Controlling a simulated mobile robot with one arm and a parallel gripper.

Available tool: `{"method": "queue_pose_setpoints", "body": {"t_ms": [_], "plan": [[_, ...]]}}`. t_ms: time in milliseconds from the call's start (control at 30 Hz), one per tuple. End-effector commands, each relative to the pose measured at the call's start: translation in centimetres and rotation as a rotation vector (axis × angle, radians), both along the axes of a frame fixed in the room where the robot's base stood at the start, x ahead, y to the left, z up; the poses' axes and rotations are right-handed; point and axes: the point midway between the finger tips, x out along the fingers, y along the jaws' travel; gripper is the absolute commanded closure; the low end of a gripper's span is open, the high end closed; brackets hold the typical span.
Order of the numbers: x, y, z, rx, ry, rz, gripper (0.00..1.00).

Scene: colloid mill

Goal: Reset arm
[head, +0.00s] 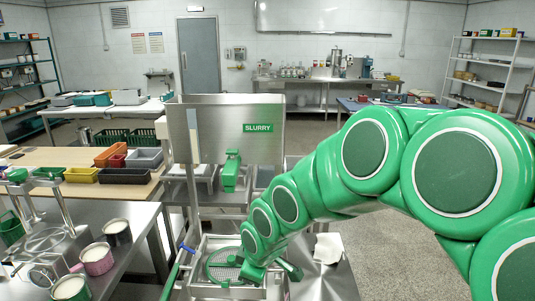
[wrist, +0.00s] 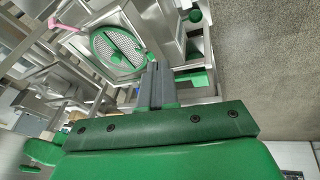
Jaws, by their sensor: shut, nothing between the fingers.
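My green arm comes in from the right of the head view and bends down to the left over the steel machine. Its end is low over the machine's top, beside the round green-rimmed mesh screen (head: 222,264). In the wrist view my gripper (wrist: 152,70) has its grey fingers together, with nothing between them. The round mesh screen with a green crossbar (wrist: 116,48) lies beyond the fingertips there. I cannot tell how far the fingers are above the machine, and the arm hides part of it in the head view.
A steel panel labelled SLURRY (head: 222,112) stands upright behind the machine. A white cloth or paper (head: 327,248) lies right of it. At left, a steel bench holds several cups (head: 97,258), and a wooden table (head: 60,158) holds coloured bins. Open floor (head: 400,260) lies at right.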

Motion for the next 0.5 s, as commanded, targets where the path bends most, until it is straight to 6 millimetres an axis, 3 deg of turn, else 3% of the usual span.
{"method": "queue_pose_setpoints", "body": {"t_ms": [33, 200, 500], "plan": [[-0.8, -1.8, 0.6, -0.01, 0.02, -0.058, 1.0], [-4.4, -6.9, 2.0, -0.043, 0.111, -0.273, 1.0], [-12.2, -14.4, 4.2, -0.086, 0.265, -0.665, 1.0]]}}
